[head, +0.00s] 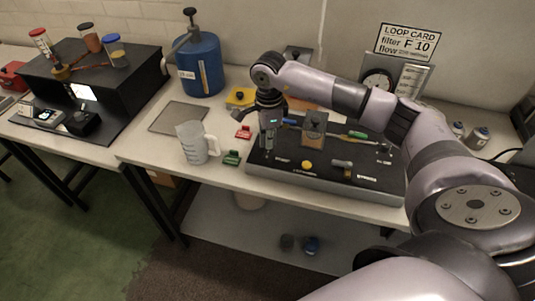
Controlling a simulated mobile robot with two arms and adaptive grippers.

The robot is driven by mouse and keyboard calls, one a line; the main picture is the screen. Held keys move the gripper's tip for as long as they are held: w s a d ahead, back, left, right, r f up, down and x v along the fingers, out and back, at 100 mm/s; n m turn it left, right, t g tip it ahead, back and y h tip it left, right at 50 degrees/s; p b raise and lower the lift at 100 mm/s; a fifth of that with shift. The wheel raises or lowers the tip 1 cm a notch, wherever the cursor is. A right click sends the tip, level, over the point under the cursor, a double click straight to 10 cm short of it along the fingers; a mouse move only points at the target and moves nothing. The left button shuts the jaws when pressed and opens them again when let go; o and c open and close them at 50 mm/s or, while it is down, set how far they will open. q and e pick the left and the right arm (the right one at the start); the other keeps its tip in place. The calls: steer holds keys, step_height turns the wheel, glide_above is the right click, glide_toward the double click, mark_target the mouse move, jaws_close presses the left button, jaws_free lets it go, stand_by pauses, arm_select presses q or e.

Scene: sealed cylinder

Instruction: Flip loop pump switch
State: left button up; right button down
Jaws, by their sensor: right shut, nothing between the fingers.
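A dark loop panel (325,182) lies on the bench, with a yellow knob (307,164), a grey lever or handle (342,163) and small white labels on its top. The labels are too small to read, so I cannot tell which part is the loop pump switch. My right gripper (267,149) points down over the panel's left end, its fingers shut and empty. Whether the tips touch the panel is unclear, and they hide part of it. My left gripper is out of view.
Left of the panel are a red clip (243,132), a green clip (232,158) and a clear jug (194,143). A blue pump tank (199,66) stands behind. A brown-faced block (314,127) rises from the panel right of my gripper. A gauge (377,80) stands at the back.

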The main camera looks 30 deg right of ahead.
mark_target(268, 151)
steer(key=shift+f+b, duration=1)
steer(key=shift+f, duration=0.2)
stand_by(0.5)
steer(key=shift+r, duration=0.1)
steer(key=shift+r+p, duration=0.55)
steer(key=shift+r, duration=0.15)
steer(key=shift+r+p, duration=1.5)
steer(key=shift+r, duration=1.3)
